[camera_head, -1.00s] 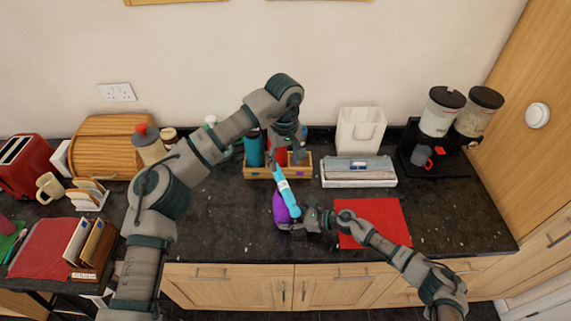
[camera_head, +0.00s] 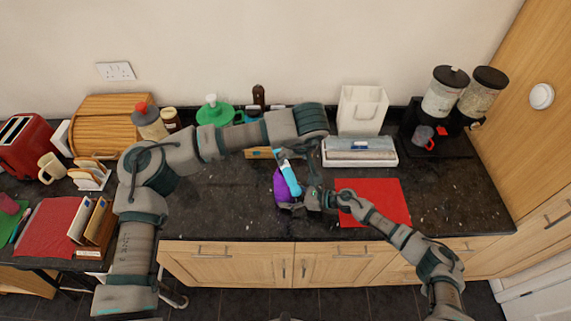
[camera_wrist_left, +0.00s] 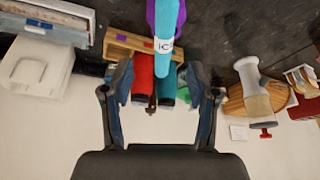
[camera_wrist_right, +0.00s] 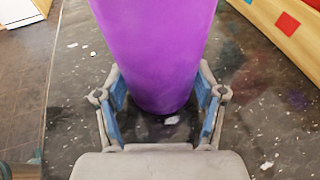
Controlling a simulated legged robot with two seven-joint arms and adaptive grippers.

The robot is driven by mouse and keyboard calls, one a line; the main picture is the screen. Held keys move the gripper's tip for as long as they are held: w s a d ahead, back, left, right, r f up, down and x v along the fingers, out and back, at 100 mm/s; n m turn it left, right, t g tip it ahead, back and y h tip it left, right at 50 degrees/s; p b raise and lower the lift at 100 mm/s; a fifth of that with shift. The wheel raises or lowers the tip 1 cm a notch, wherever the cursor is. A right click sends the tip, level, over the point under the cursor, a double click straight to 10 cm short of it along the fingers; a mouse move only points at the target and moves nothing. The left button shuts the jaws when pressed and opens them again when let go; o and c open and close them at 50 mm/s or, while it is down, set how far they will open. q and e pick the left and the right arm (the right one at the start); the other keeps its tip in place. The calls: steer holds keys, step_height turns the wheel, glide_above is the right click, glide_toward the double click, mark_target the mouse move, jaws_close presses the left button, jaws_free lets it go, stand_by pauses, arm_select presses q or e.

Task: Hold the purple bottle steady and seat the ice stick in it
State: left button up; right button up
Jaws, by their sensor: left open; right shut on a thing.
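The purple bottle (camera_head: 281,188) stands on the dark counter near its front edge. My right gripper (camera_head: 309,201) is shut on it from the right, and the right wrist view shows the bottle (camera_wrist_right: 155,50) between both fingers (camera_wrist_right: 160,103). The ice stick (camera_head: 289,175), cyan with a white label, overlaps the bottle and leans up and left. It also shows in the left wrist view (camera_wrist_left: 168,18), with purple behind it. I cannot tell whether its lower end is inside the bottle. My left gripper (camera_wrist_left: 162,80) is open, its fingers apart from the stick on either side.
A wooden box (camera_wrist_left: 128,42) with red and teal things stands behind the bottle, mostly hidden by my left arm. A red mat (camera_head: 371,200) lies to the right. A white tray (camera_head: 360,153) and a white bin (camera_head: 361,108) stand behind. Bare counter (camera_head: 220,205) lies left of the bottle.

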mark_target(286, 165)
arm_select(q)
steer(key=x, duration=0.4)
steer(key=shift+f, duration=0.15)
steer(key=x, duration=0.5)
steer(key=shift+w+a+f, duration=0.2)
steer(key=shift+w+a, duration=0.05)
steer(key=shift+a, duration=0.1)
jaws_close()
